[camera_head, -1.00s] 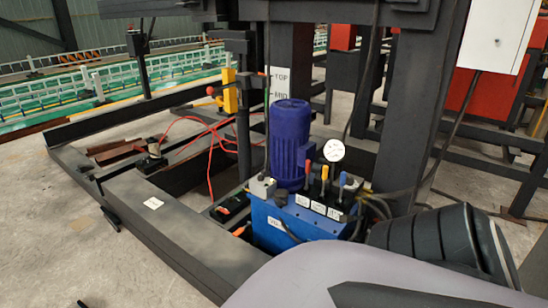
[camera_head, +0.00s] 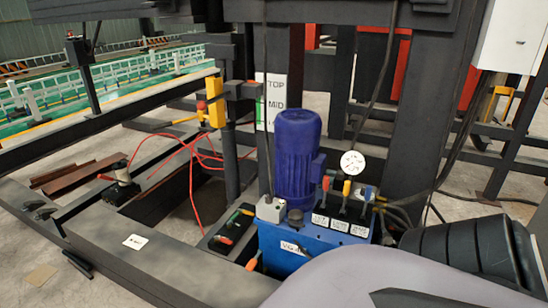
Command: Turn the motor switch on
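The blue upright motor (camera_head: 297,160) stands on a blue power unit (camera_head: 285,240). A small grey box (camera_head: 270,208) sits at the motor's left foot; I cannot tell whether it is the motor switch or how it is set. A yellow control box (camera_head: 216,102) with a red knob (camera_head: 201,106) is on the post to the left. Levers with red, yellow and blue handles (camera_head: 347,188) stand right of the motor below a white gauge (camera_head: 352,163). Neither gripper shows. A pale grey curved part of mine fills the bottom right.
Dark steel beams frame the unit, with a low beam (camera_head: 110,245) in front left. Red hoses (camera_head: 190,155) run to a fitting (camera_head: 122,185). A white cabinet (camera_head: 510,38) hangs top right. A black tray (camera_head: 225,230) with colored-handled items lies left of the unit.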

